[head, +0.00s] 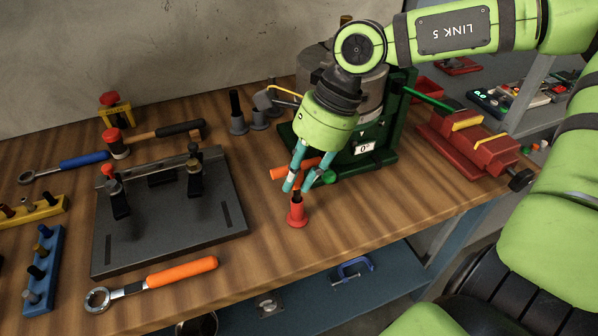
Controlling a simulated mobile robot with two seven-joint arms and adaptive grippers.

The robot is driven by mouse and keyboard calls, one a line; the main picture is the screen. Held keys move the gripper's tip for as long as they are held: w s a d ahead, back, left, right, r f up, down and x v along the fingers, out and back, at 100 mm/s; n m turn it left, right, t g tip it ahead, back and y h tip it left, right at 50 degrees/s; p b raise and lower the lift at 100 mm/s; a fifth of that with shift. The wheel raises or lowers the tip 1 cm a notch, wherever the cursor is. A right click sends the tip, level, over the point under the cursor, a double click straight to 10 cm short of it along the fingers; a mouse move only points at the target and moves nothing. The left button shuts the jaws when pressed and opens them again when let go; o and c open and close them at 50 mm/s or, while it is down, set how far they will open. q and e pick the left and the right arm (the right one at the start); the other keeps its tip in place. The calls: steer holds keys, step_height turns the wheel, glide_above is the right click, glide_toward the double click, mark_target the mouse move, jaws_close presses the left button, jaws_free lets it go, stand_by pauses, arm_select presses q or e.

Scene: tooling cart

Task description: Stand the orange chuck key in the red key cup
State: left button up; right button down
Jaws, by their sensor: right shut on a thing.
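The orange chuck key (279,174) is in my right gripper (301,186), which is shut on it. Its orange crossbar sticks out to the left of the teal fingers. The red key cup (297,214) stands upright on the wooden bench directly below the fingers. The fingers and the key's lower part are right over the cup's mouth. I cannot tell whether the key's tip is inside the cup, as the fingers partly hide it. My left gripper is not in view.
A dark green machine (345,163) stands just behind the gripper. A black fixture plate (185,235) lies left, with an orange-handled wrench (180,271) before it. A red vise (470,143) sits right. The bench around the cup's front is clear.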

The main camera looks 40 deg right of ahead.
stand_by(0.5)
stand_by(0.3)
steer(key=c, duration=0.6)
jaws_free()
steer(key=shift+f, duration=0.1)
steer(key=shift+r+p, duration=1.4)
steer(key=shift+r, duration=1.65)
steer(key=shift+r, duration=0.1)
